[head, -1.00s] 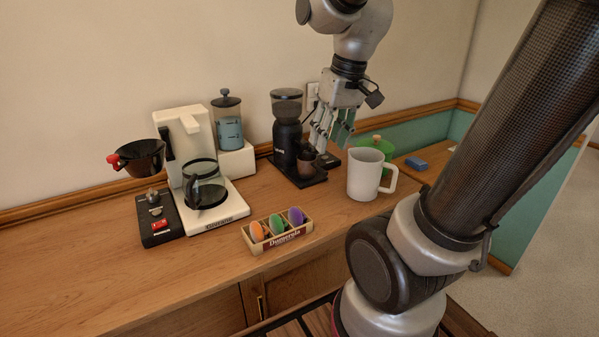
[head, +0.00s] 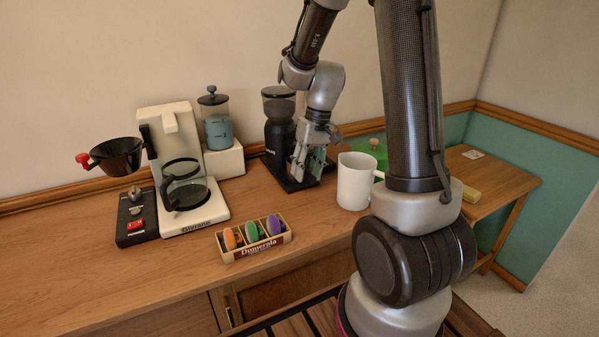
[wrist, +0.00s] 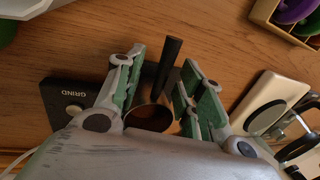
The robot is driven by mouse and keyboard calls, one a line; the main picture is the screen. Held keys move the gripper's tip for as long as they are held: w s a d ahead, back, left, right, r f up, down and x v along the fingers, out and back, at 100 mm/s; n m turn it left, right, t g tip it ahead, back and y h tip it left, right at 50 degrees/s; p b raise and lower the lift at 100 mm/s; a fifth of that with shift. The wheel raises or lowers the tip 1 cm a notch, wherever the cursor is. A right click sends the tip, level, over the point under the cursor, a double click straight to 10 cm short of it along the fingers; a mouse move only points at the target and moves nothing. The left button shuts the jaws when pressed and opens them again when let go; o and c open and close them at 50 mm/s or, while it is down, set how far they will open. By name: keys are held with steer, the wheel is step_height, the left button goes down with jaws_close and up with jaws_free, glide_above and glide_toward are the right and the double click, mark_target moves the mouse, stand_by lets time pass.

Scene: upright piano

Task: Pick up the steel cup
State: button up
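The steel cup (wrist: 150,117) shows in the wrist view as a round, shiny, brownish rim with a dark straight handle (wrist: 168,65). It lies between the two fingers of my gripper (wrist: 152,98), which are open with visible room around the cup. The cup's lower part is hidden by my gripper body. In the head view my gripper (head: 308,163) is low in front of the black grinder (head: 281,132), and its fingers hide the cup. I cannot tell whether either finger touches it.
A white mug (head: 354,182) stands close right of my gripper, with a green object (head: 372,150) behind it. The coffee maker (head: 172,135) with its glass carafe (head: 183,187) is to the left. A capsule tray (head: 262,250) sits near the counter's front edge.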

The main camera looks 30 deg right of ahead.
steer(key=shift+a+f, duration=0.15)
steer(key=shift+f, duration=0.35)
steer(key=shift+c, duration=0.3)
jaws_close()
steer(key=shift+r, duration=0.15)
